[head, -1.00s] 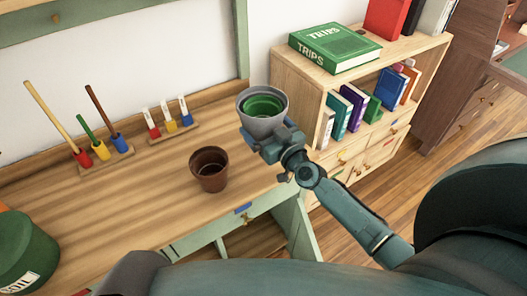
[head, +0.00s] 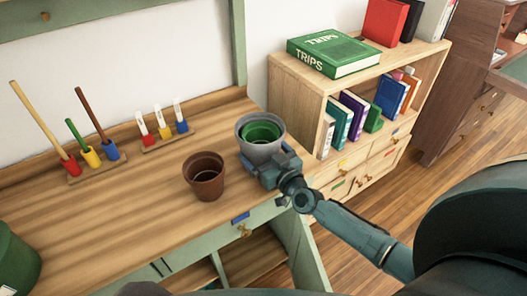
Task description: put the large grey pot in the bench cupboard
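The large grey pot (head: 246,148) has a green pot (head: 263,129) nested inside it. It is upright at the right end of the wooden bench (head: 110,225). My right gripper (head: 268,166) is at its front right side and appears shut on its wall; the fingertips are partly hidden. I cannot tell whether the pot's base touches the benchtop. Below the bench front is the cupboard (head: 250,262), with open space and a divider showing. A green panel (head: 303,250) stands at its right. My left gripper is out of view.
A brown pot (head: 204,178) stands left of the grey pot. A green soil container (head: 15,262) is at the left. A bookcase (head: 300,95) stands close on the right.

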